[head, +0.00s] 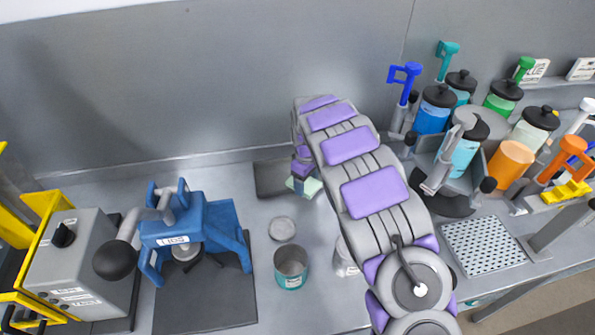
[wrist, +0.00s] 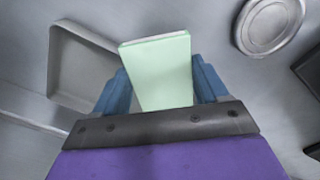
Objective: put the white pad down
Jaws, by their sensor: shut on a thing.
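The pad is a pale green-white flat block, shown in the wrist view (wrist: 158,72) between my two blue fingers. My gripper (wrist: 162,82) is shut on it. In the head view the pad (head: 312,187) shows as a small pale patch at the end of my arm, low near the bench. My arm hides most of the gripper there. A shallow grey tray (wrist: 62,72) lies beside the pad at the upper left of the wrist view. In the head view this tray (head: 268,180) is dark and just left of the pad. I cannot tell whether the pad touches anything below.
A round metal lid (head: 282,229) and an open can (head: 291,268) stand in front of the tray. A blue clamp device (head: 200,230) is at left. A rack of coloured jars (head: 470,140) and a perforated plate (head: 484,245) are at right.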

